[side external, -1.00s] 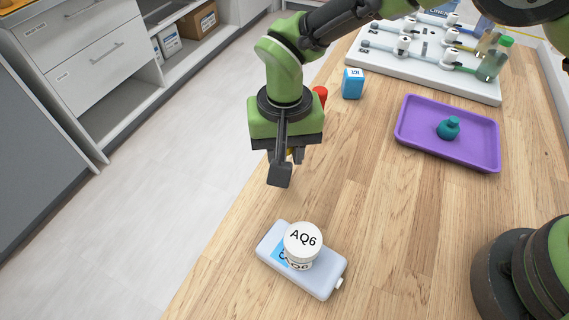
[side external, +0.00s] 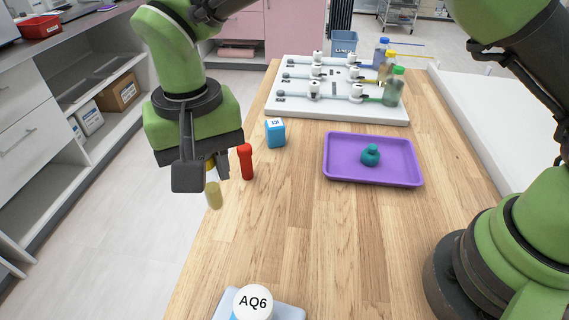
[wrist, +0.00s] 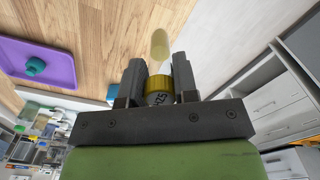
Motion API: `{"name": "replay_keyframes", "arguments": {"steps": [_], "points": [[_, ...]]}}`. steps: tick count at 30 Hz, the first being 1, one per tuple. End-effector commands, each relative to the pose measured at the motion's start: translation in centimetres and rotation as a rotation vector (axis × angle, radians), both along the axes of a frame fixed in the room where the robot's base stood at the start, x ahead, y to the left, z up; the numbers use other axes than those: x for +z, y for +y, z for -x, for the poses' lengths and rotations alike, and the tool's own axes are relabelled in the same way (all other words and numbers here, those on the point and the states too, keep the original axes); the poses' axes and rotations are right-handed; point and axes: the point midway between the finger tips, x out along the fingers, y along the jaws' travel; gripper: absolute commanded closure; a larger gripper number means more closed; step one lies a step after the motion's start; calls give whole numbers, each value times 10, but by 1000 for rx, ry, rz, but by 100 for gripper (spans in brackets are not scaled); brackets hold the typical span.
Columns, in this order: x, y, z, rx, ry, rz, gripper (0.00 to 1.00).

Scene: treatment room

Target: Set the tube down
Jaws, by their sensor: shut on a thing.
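The tube (side external: 213,195) has a yellow cap and a pale yellow lower part. It hangs below my gripper (side external: 203,172) near the left edge of the wooden table. In the wrist view my gripper (wrist: 157,84) is shut on the tube, with the yellow cap (wrist: 158,83) and a lettered label between the fingers. The pale far end of the tube (wrist: 159,44) points away over the wood. A dark finger hides part of the tube in the side view. I cannot tell whether its lower end touches the table.
A red upright piece (side external: 246,162) stands close right of my gripper. A blue block (side external: 275,132) and a white board with valves (side external: 340,111) are behind. A purple tray (side external: 373,180) holds a teal item. A lid marked AQ6 (side external: 253,302) is in front. The table's middle is clear.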

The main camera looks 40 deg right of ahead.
Motion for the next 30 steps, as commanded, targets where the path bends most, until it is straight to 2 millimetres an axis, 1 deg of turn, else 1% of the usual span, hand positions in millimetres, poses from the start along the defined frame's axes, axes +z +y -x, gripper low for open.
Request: {"name": "replay_keyframes", "arguments": {"steps": [2,5,8,9,11,12,15,18,21,24,27,30], "points": [[4,-9,-4,3,-1,0,95],[11,-35,-13,16,0,0,95],[23,-80,-23,45,-1,0,95],[29,-101,-25,60,-2,0,95],[36,-133,-25,84,-1,1,95],[41,-154,-23,101,-2,0,95],[50,-199,-14,141,-2,0,95],[56,-232,-1,176,-3,1,95],[59,-251,9,201,-1,0,95],[60,-260,14,217,-1,0,95],[60,-263,15,219,-1,0,95],[60,-269,8,196,1,2,95]]}}
